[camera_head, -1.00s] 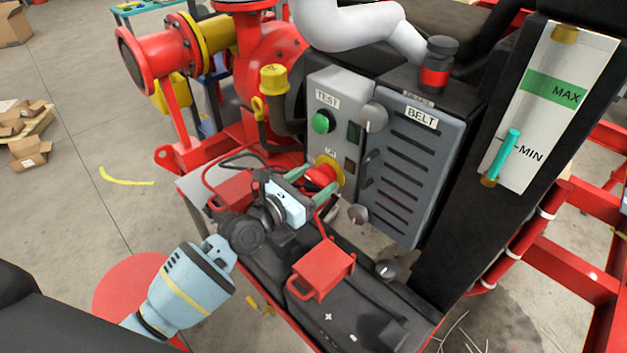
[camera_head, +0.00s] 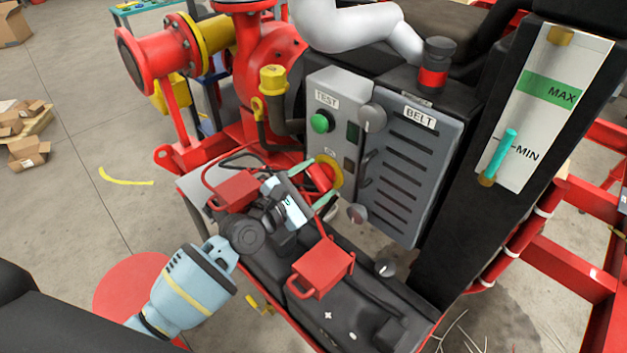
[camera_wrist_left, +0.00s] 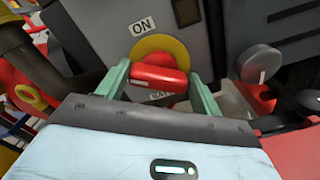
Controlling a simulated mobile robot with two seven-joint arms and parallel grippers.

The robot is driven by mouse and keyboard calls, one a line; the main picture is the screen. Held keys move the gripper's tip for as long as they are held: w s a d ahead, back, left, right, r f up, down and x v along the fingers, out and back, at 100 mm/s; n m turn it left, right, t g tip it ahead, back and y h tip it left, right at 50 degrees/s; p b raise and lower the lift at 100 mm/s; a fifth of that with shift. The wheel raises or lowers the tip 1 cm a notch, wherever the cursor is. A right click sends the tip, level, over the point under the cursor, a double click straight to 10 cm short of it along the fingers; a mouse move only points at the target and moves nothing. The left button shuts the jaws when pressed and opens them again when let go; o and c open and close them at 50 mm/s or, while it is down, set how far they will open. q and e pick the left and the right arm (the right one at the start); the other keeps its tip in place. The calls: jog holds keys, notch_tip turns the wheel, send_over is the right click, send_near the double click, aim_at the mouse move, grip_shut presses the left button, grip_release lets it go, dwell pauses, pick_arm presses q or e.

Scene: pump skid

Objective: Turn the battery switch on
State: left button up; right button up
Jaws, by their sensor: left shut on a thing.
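The battery switch is a red handle (camera_head: 321,177) on a yellow round plate (camera_head: 337,168), low on the grey panel. In the left wrist view the red handle (camera_wrist_left: 159,79) lies nearly crosswise between the fingers, in front of the yellow plate (camera_wrist_left: 165,48). An ON label (camera_wrist_left: 142,25) sits above the plate; a lower label is partly hidden. My left gripper (camera_head: 321,181) is shut on the handle, with its green fingers (camera_wrist_left: 160,84) on either side of it. My right gripper is not in view.
A green TEST button (camera_head: 320,123) and a BELT cover (camera_head: 412,165) are on and beside the panel. Below my left gripper is a black battery (camera_head: 330,316) with red terminal covers (camera_head: 322,268). A red pipe flange (camera_head: 137,72) stands at left.

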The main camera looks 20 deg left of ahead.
pick_arm(q)
jog(key=m, duration=0.6)
jog(key=shift+f+m, duration=0.15)
jog(key=shift+m, duration=0.15)
jog(key=shift+d+m, duration=0.1)
jog(key=shift+m, duration=2.1)
jog(key=shift+f, duration=0.1)
jog(key=o, duration=1)
jog(key=shift+s, duration=0.1)
